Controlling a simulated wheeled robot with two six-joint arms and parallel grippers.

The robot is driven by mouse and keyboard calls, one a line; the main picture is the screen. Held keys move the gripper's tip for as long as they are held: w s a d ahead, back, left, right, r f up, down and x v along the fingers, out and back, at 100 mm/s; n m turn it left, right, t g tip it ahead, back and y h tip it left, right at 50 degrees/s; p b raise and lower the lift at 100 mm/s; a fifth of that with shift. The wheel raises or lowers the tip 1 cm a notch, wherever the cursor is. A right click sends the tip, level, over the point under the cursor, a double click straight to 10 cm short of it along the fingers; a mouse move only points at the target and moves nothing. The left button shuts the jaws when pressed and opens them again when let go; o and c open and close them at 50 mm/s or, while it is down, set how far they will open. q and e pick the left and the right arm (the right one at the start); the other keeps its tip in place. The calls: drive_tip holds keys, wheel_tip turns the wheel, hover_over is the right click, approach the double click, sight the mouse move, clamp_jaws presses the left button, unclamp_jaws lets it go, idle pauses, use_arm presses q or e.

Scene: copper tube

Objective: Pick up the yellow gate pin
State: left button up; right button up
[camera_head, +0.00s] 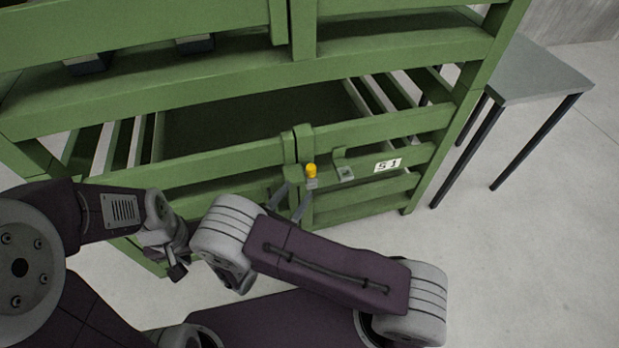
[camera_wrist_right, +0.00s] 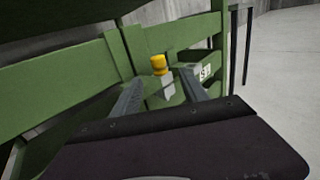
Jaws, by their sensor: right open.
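The yellow gate pin (camera_head: 311,170) is upright at the green gate's meeting posts, its yellow head on top of a grey fitting. In the right wrist view the pin (camera_wrist_right: 159,64) is near the far ends of my fingers, between them in the picture. My right gripper (camera_head: 291,200) is open and empty, just in front of the posts; it also shows in the right wrist view (camera_wrist_right: 160,78). I cannot tell whether the fingers touch the pin. My left gripper (camera_head: 177,268) hangs at the left, away from the pin; its jaw state is unclear.
The green slatted rack (camera_head: 395,127) fills the back, with a label 51 (camera_head: 387,164) on its gate. A grey latch bracket (camera_head: 344,165) is just right of the pin. A grey table (camera_head: 540,75) stands at the right. The floor in front right is clear.

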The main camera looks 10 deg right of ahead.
sight(308, 173)
drive_tip(key=b+x, duration=0.1)
drive_tip(key=x, duration=0.2)
drive_tip(key=shift+d, duration=0.15)
drive_tip(key=shift+w+d, duration=0.25)
drive_tip(key=shift+w, duration=0.1)
drive_tip(key=shift+w+d+b, duration=0.25)
drive_tip(key=shift+b, duration=0.1)
drive_tip(key=x, duration=0.1)
drive_tip(key=b+x, duration=0.1)
drive_tip(key=x, duration=0.2)
drive_tip(key=shift+w+r+b, duration=0.3)
clamp_jaws()
